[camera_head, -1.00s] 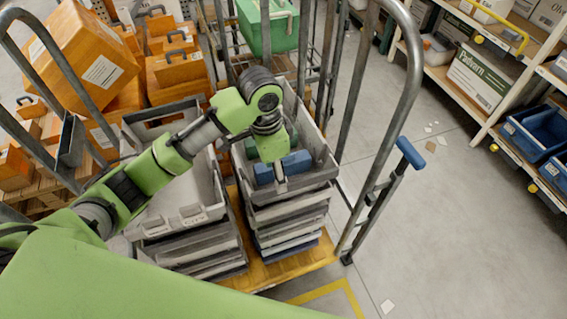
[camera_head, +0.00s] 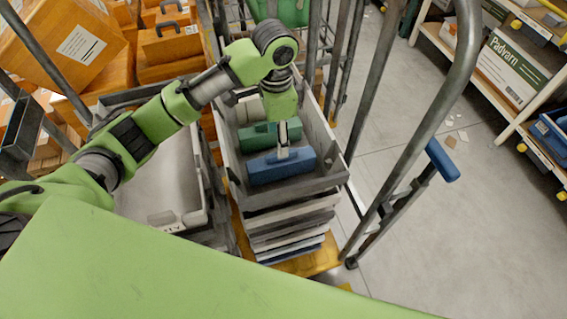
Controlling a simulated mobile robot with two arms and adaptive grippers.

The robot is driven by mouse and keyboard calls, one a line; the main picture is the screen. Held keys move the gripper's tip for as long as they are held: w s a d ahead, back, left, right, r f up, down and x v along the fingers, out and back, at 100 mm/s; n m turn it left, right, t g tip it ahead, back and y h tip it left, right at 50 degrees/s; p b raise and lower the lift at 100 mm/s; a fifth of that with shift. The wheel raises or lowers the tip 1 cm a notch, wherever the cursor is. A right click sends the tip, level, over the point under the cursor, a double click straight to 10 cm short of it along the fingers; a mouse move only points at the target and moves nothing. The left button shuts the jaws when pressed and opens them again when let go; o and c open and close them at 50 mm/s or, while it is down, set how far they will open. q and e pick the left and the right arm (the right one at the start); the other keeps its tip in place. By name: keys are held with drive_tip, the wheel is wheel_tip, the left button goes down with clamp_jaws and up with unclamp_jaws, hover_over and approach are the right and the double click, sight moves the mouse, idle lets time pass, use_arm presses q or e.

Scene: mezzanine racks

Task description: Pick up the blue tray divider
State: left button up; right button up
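The blue tray divider (camera_head: 262,171), a long block, lies near the front of the top grey tray (camera_head: 252,203) on the right-hand stack. My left arm comes in from the left, and its gripper (camera_head: 283,152) points down at the divider's back edge. The gripper is narrow in this view. Its fingers overlap the divider's upper edge, and I cannot tell whether they are apart or closed on it. My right gripper is not in view.
A green block (camera_head: 254,137) lies just behind the blue one in the same tray. A second tray stack (camera_head: 165,218) stands to the left. Metal cart rails (camera_head: 440,110) rise on the right. Orange cases (camera_head: 168,42) stand behind. The floor on the right is mostly clear.

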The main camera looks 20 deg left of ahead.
sight(280, 166)
use_arm(q)
drive_tip(key=f, duration=0.4)
drive_tip(key=f+p, duration=0.1)
drive_tip(key=f, duration=0.2)
drive_tip(key=shift+s, duration=0.3)
drive_tip(key=shift+w+f, duration=0.15)
drive_tip(key=shift+f, duration=0.45)
drive_tip(key=f, duration=0.1)
drive_tip(key=f+p, duration=0.1)
drive_tip(key=f, duration=0.2)
drive_tip(key=shift+d+f+p, duration=0.1)
drive_tip(key=shift+d+p, duration=0.15)
drive_tip(key=shift+p, duration=0.1)
drive_tip(key=shift+f, duration=0.35)
drive_tip(key=c, duration=1.3)
